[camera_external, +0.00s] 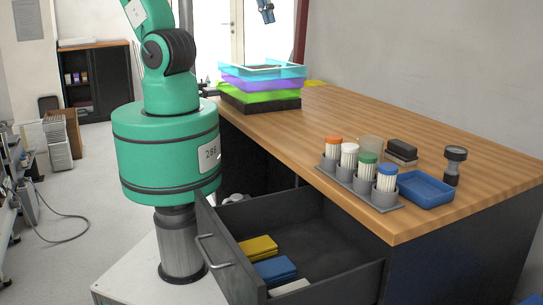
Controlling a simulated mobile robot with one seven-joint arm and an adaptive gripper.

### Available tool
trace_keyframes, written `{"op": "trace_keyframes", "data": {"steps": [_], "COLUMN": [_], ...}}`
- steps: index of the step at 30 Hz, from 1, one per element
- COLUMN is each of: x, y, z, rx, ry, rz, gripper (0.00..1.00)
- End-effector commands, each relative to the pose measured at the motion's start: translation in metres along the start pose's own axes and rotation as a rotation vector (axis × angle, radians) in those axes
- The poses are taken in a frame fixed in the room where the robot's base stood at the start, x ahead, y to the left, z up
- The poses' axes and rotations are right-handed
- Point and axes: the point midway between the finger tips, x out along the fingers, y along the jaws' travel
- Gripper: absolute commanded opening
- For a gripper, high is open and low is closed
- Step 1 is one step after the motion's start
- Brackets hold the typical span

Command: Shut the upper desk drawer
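The upper desk drawer (328,284) is dark grey and stands pulled well out from under the wooden desktop (310,125). Its front panel (226,254) faces left, with a grey bar handle (212,252) on it. Inside lie a yellow item (258,248), a blue item (275,270) and a white item partly cut off by the panel. A small blue-grey part at the top edge seems to be my gripper (267,14). It is high above the desk's far end, apart from the drawer. Its fingers are too small to read.
My green arm base stands left of the drawer, close to its front panel. On the desktop are stacked coloured trays (262,84), a rack of capped containers (358,185), a blue tray (425,188) and a dark upright tool (453,165). Open floor (95,210) lies left.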

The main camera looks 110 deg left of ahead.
Motion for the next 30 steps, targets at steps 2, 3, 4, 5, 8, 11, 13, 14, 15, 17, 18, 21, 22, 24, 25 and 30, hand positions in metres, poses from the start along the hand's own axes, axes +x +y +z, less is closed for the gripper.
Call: {"op": "trace_keyframes", "data": {"steps": [2,3,4,5,8,11,13,14,15,17,18,21,22,24,25,30], "x": [0.009,0.013,0.017,0.019,0.030,0.042,0.050,0.054,0.058,0.065,0.070,0.083,0.087,0.096,0.100,0.122], "y": [0.011,0.016,0.019,0.023,0.036,0.051,0.061,0.066,0.072,0.081,0.087,0.104,0.109,0.121,0.126,0.157], "z": [-0.007,-0.010,-0.013,-0.015,-0.022,-0.027,-0.032,-0.033,-0.035,-0.037,-0.039,-0.042,-0.042,-0.044,-0.044,-0.043], "rx": [0.050,0.074,0.091,0.109,0.168,0.228,0.270,0.288,0.313,0.349,0.374,0.435,0.454,0.497,0.516,0.622], "ry": [-0.046,-0.066,-0.082,-0.096,-0.148,-0.199,-0.232,-0.247,-0.266,-0.294,-0.313,-0.360,-0.373,-0.404,-0.418,-0.490], "rz": [-0.001,-0.002,-0.003,-0.005,-0.012,-0.021,-0.028,-0.032,-0.037,-0.046,-0.052,-0.070,-0.075,-0.089,-0.095,-0.135], "gripper": [0.00,0.00,0.00,0.00,0.00,0.00,0.00,0.00,0.00,0.00,0.00,0.00,0.00,0.00,0.00,0.00]}}
